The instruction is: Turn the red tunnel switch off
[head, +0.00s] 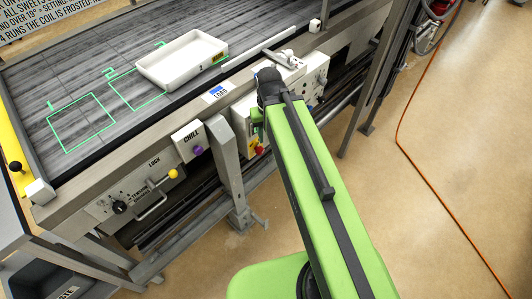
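A small red knob with yellow by it (260,149) shows on the front of the machine, just left of my green arm. I cannot tell whether it is the red tunnel switch, or its setting. A white control box (316,66) is on the machine front, partly hidden behind my arm. My arm reaches up to this front and ends in a dark wrist joint (268,86). A small green part shows just below and left of the wrist. My gripper's fingers cannot be made out, so I cannot tell whether they are open or touching anything.
A white tray (182,60) sits on the grey belt (50,75) near green outlines. A CHILL box (187,141) with a purple knob and a LOCK panel (130,198) with a yellow-knobbed lever are at left. Metal legs stand below. An orange cable (400,125) crosses open floor at right.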

